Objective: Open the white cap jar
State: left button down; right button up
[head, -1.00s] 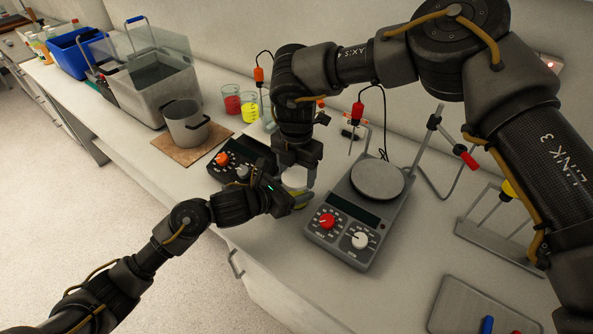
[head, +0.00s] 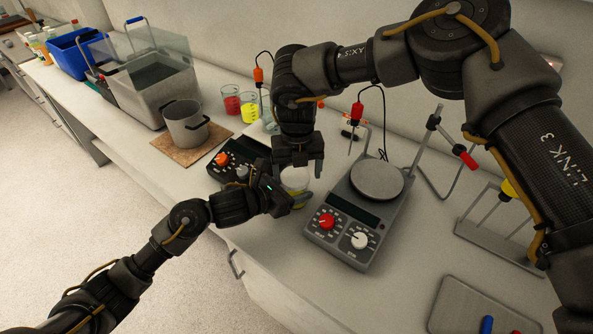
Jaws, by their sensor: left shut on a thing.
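The jar (head: 297,201) with yellow contents stands at the counter's front edge, left of the grey hotplate, its white cap (head: 295,178) on top. My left gripper (head: 296,200) comes in from the left and is shut on the jar's body, hiding part of it. My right gripper (head: 298,172) points down from above, with its two fingers apart on either side of the white cap. A gap shows between the right finger and the cap, so this gripper looks open.
The grey hotplate (head: 377,181) with red and white knobs stands close to the right. A black hotplate (head: 232,158) is just behind left. A pot (head: 185,122), red beaker (head: 231,102) and yellow beaker (head: 249,108) stand farther back. A stand (head: 495,238) is at right.

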jog(key=shift+s+a, duration=0.1)
jog(key=shift+a, duration=0.3)
jog(key=shift+r, duration=0.1)
